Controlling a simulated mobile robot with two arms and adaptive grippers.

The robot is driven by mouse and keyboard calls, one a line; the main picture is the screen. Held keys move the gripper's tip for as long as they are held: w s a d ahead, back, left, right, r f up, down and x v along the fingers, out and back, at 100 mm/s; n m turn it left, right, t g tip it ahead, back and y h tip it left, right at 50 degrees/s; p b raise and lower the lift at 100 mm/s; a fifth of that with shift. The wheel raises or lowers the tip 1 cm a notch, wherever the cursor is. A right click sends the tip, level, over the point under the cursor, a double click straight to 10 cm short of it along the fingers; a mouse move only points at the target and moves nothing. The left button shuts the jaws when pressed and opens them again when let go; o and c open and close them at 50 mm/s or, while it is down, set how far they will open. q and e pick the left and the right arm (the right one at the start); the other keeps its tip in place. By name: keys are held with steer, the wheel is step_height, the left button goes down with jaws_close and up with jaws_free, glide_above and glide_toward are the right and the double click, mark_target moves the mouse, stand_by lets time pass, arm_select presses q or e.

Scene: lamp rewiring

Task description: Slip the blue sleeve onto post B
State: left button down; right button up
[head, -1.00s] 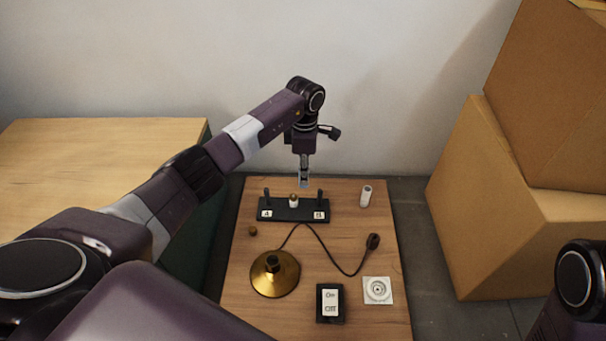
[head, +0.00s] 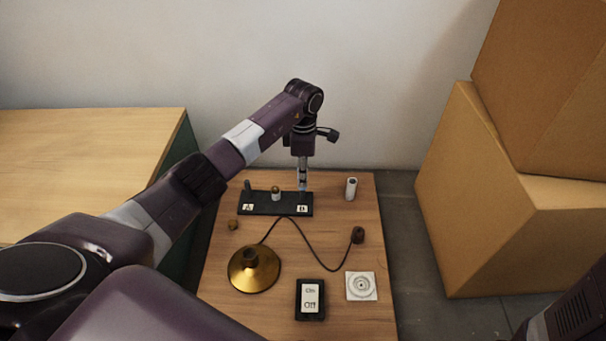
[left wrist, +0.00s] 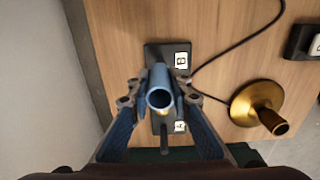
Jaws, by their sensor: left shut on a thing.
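My left gripper (head: 302,184) points down over the B end of the black base (head: 262,209). It is shut on the blue sleeve (left wrist: 159,97), which I see nearly end-on between the fingers in the left wrist view. Post A (head: 247,185) stands bare at the base's left end. Post B is hidden by the gripper and sleeve, so I cannot tell whether the sleeve is around it or just above it. A small white piece with a brass-coloured top (head: 276,194) stands mid-base. My right gripper is out of view.
On the wooden table are a white tube (head: 351,188), a gold lamp base (head: 252,272), a black cord with a dark end piece (head: 357,235), a switch (head: 310,300), a white socket (head: 361,286) and a small brown piece (head: 233,224). Cardboard boxes (head: 490,210) stand right.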

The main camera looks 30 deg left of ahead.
arm_select(q)
steer(key=shift+f+b, duration=0.3)
steer(key=shift+f, duration=0.3)
step_height(320, 180, down, 2)
steer(key=shift+b, duration=0.9)
steer(key=shift+f+b, duration=0.45)
steer(key=shift+f, duration=0.45)
steer(key=shift+f, duration=0.1)
steer(key=c, duration=1.7)
jaws_free()
